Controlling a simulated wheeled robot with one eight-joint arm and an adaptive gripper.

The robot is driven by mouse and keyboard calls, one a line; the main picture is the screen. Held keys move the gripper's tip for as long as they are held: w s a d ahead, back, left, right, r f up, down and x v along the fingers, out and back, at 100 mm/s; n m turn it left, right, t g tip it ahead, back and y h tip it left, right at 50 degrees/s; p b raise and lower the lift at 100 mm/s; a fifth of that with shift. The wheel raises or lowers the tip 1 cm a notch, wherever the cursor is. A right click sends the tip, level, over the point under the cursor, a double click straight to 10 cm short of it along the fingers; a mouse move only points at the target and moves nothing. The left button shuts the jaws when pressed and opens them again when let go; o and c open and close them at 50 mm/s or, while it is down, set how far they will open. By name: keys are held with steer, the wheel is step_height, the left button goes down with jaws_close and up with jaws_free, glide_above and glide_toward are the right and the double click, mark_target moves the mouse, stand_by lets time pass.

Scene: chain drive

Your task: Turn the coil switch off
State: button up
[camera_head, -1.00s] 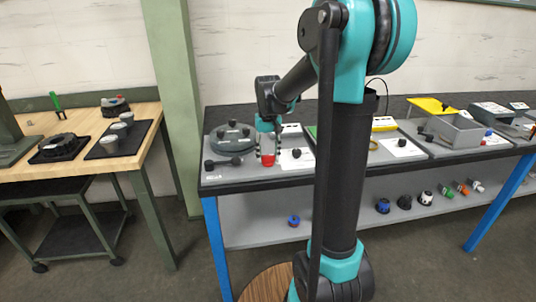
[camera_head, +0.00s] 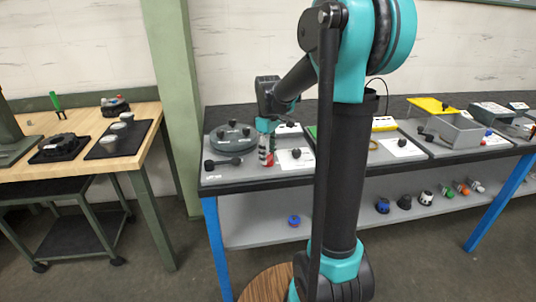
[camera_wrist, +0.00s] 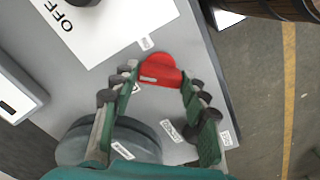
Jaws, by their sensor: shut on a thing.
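A red knob-like piece (camera_wrist: 160,70) with a pale mark on its face sits between my fingertips in the wrist view. My gripper (camera_wrist: 158,88) is shut on it, with a finger on each side. I cannot tell which of these is the coil switch.
A round grey-green body with black knobs (camera_head: 232,135) stands left of my gripper. The bench's front edge (camera_wrist: 222,75) is close. A grey open box (camera_head: 455,132) stands farther right. A wooden table (camera_head: 150,110) is at the left, with a floor gap between.

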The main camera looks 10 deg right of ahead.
mark_target(268, 155)
steer(key=n, duration=0.4)
steer(key=shift+n, duration=2.2)
steer(key=o, duration=1.2)
steer(key=shift+c, duration=0.2)
step_height(268, 155, up, 12)
